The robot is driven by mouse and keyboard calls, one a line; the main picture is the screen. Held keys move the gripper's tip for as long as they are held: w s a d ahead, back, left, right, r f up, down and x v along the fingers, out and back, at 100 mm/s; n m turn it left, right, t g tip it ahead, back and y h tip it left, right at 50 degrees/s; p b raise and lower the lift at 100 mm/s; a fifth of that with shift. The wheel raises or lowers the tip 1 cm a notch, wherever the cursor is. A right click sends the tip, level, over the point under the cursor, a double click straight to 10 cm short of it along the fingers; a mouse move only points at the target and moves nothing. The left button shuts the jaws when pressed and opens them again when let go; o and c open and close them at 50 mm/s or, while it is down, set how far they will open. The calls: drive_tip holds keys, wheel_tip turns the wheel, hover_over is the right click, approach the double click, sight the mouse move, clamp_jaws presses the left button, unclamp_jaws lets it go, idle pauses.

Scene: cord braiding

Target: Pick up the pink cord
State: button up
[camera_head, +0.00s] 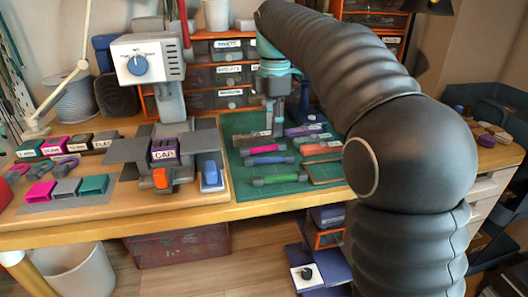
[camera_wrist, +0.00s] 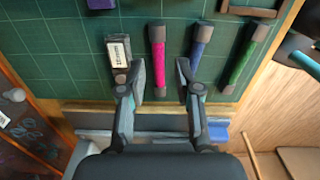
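The pink cord (camera_head: 265,149) is a short rod with dark ends. It lies on the green cutting mat (camera_head: 236,199). In the wrist view the pink cord (camera_wrist: 159,62) stands upright in the picture between the fingers of my gripper (camera_wrist: 158,76). The fingers are open, one on each side of its lower part, with gaps visible. I cannot tell how high they are above the mat. In the head view my gripper (camera_head: 275,122) is over the mat, just behind the pink cord.
A labelled grey block (camera_wrist: 118,52) lies close left of the pink cord. A blue cord (camera_wrist: 202,40) and a green cord (camera_wrist: 245,58) lie to its right. A grey clamp fixture (camera_head: 160,150) stands left of the mat.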

sight(274, 145)
drive_tip(key=shift+w+f+b, duration=0.15)
drive_tip(key=shift+f+b, duration=0.4)
drive_tip(key=shift+f, duration=2.05)
clamp_jaws()
